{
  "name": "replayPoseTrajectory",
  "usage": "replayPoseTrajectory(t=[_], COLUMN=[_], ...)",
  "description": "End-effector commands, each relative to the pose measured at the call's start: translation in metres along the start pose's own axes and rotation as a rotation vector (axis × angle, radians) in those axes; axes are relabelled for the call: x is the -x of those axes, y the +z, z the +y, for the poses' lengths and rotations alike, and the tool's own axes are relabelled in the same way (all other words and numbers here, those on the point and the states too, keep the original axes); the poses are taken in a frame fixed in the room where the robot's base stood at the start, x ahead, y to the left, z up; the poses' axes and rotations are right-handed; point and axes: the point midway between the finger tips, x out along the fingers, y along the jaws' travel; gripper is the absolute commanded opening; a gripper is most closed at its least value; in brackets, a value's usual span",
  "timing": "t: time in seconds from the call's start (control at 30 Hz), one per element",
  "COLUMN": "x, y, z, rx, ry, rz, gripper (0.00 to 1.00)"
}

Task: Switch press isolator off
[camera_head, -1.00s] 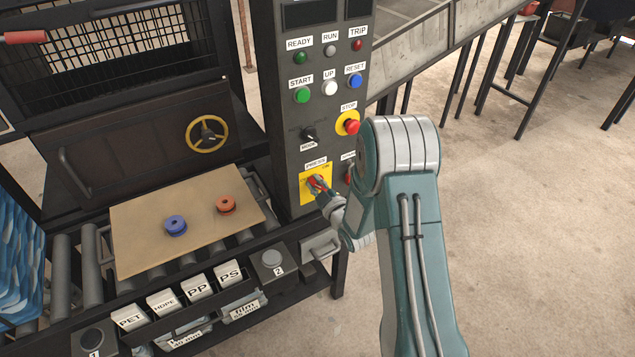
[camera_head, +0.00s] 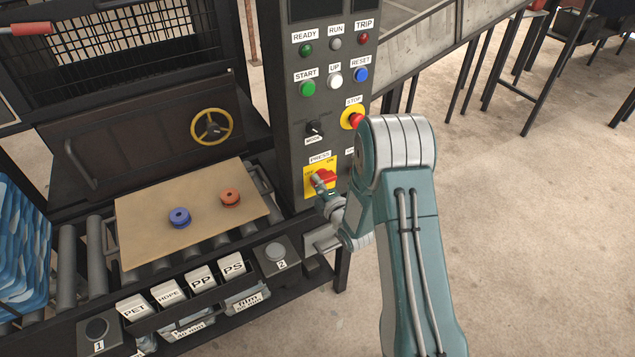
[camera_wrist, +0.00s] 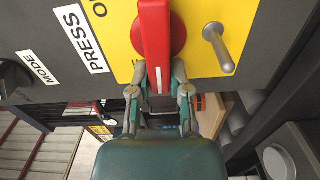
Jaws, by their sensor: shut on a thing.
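The press isolator is a red handle (camera_head: 327,177) on a yellow plate under the PRESS label, low on the dark control panel. In the wrist view the red handle (camera_wrist: 155,35) runs crosswise to the panel's upright direction. My gripper (camera_wrist: 158,76) is shut on the handle's near end, with one finger on each side. In the head view my gripper (camera_head: 318,186) is small, at the left end of the handle, and partly hides the yellow plate (camera_head: 311,192). The ON mark is partly cut off in the wrist view.
A grey metal pin (camera_wrist: 218,47) stands out from the plate beside the handle. The MODE knob (camera_head: 314,128) and red STOP button (camera_head: 355,120) are above. A board (camera_head: 150,225) with blue and orange discs lies on rollers at left. Open floor lies to the right.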

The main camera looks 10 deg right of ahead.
Motion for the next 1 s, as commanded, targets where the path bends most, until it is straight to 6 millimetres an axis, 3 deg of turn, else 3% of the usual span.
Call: replayPoseTrajectory(t=[0.7,0.73,0.8,1.0], x=[0.0012,0.0012,0.0013,0.0010], y=[-0.0028,-0.0028,-0.0026,-0.0015], z=[-0.0070,-0.0071,-0.0069,-0.0045], rx=[0.069,0.069,0.068,0.069], ry=[-0.014,-0.014,-0.013,-0.008], rz=[0.006,0.006,0.006,0.003], gripper=[0.00,0.38,0.59,0.59])
